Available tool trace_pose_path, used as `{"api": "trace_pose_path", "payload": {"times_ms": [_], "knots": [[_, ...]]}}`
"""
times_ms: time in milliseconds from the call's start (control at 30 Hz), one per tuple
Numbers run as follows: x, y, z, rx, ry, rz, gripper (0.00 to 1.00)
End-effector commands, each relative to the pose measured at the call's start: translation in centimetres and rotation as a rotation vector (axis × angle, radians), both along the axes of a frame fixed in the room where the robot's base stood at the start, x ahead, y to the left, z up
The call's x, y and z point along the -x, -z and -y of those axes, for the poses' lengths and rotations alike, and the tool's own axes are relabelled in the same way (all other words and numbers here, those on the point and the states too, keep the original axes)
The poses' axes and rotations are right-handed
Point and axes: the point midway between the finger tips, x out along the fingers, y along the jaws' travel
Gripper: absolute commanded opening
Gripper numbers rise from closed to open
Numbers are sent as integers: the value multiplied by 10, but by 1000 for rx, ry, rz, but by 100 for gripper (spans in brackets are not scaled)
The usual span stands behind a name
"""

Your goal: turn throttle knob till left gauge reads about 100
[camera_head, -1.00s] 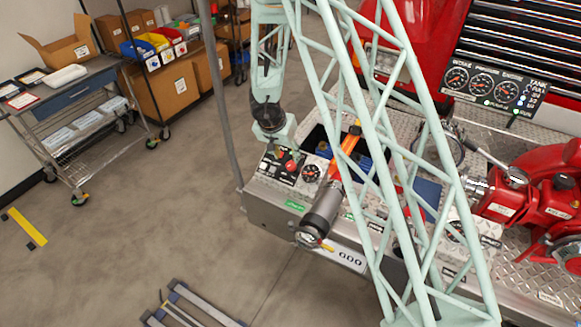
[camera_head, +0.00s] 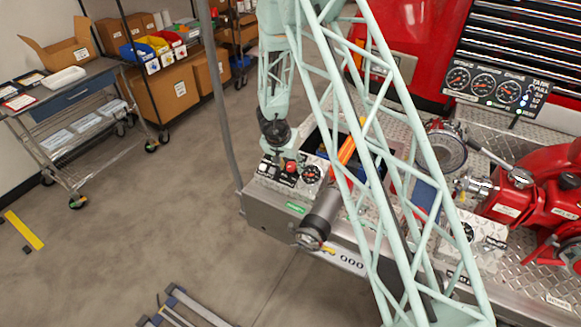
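The gauge panel (camera_head: 497,90) stands at the upper right with three black round gauges and a tank-level column. Its left gauge (camera_head: 457,79) has an orange needle, but the reading is too small to tell. A small control panel (camera_head: 278,180) on the bumper's left end carries a red knob (camera_head: 291,167) and a black dial (camera_head: 311,174). I cannot tell which control is the throttle. My gripper (camera_head: 281,150) is at the end of my pale green arm, just above and behind this panel, close to the red knob. Its fingers are too small and covered to read.
An orange and grey nozzle (camera_head: 326,208) lies across the bumper beside the control panel. A red pump (camera_head: 535,195) is at the right. My lattice arm covers the bumper's middle. A wheeled cart (camera_head: 75,120) stands left, with open floor between.

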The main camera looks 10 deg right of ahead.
Motion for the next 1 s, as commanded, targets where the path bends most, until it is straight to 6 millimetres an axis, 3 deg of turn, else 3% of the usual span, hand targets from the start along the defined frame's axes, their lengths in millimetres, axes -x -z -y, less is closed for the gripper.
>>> {"api": "trace_pose_path", "payload": {"times_ms": [200, 500, 1000], "knots": [[0, 0, 0, 0, 0, 0, 38], [0, 0, 0, 0, 0, 0, 14], [0, 0, 0, -22, 47, 20, 14]]}}
